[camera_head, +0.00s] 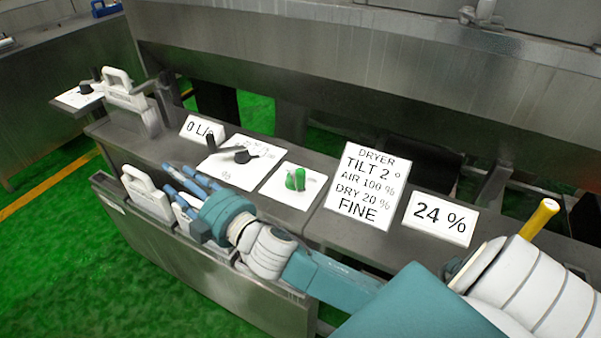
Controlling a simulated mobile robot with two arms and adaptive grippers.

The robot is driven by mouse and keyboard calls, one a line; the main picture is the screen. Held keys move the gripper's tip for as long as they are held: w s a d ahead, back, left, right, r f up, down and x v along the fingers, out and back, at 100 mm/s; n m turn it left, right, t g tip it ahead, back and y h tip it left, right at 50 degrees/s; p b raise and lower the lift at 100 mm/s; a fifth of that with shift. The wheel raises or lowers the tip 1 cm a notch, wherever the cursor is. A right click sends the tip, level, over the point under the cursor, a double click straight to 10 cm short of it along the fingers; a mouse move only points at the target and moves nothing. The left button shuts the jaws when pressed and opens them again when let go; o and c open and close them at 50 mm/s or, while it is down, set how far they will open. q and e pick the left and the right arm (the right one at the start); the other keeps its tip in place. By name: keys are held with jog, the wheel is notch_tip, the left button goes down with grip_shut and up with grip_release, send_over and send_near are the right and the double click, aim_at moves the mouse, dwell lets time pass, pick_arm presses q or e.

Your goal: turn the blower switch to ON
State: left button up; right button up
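A green knob (296,179) stands on a white plate (285,201) on the grey console ledge; no legible label marks it as the blower switch. My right gripper (176,180) is in front of the ledge, to the left of the green knob and apart from it. Its blue-grey fingers point up and left, near a white handled scoop (148,194). The fingers overlap in this view, so their opening cannot be told. My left gripper is not in view.
A black crank handle (243,156) sits on another white plate (222,170), left of the green knob. Signs read "DRYER" settings (366,189) and "24 %" (440,218). A yellow handle (540,218) rises at the right. Another white handled scoop (128,97) stands at the ledge's left end.

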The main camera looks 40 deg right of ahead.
jog(key=a+r+n+g+y, duration=0.1)
jog(key=a+r+n+y, duration=0.8)
jog(key=r+n, duration=0.15)
jog(key=s+a+n+g+y, duration=0.2)
jog(key=a+n+g+y, duration=0.25)
jog(key=n, duration=0.25)
jog(key=n+g+h, duration=1)
jog(key=g+h, duration=0.3)
jog(key=h, duration=0.5)
send_over(301, 170)
jog(key=shift+m, duration=0.25)
notch_tip(301, 170, down, 8)
jog(key=shift+d+f, duration=0.1)
jog(key=shift+f, duration=0.15)
notch_tip(301, 170, down, 10)
jog(key=shift+f+p, duration=0.1)
jog(key=shift+p, duration=0.55)
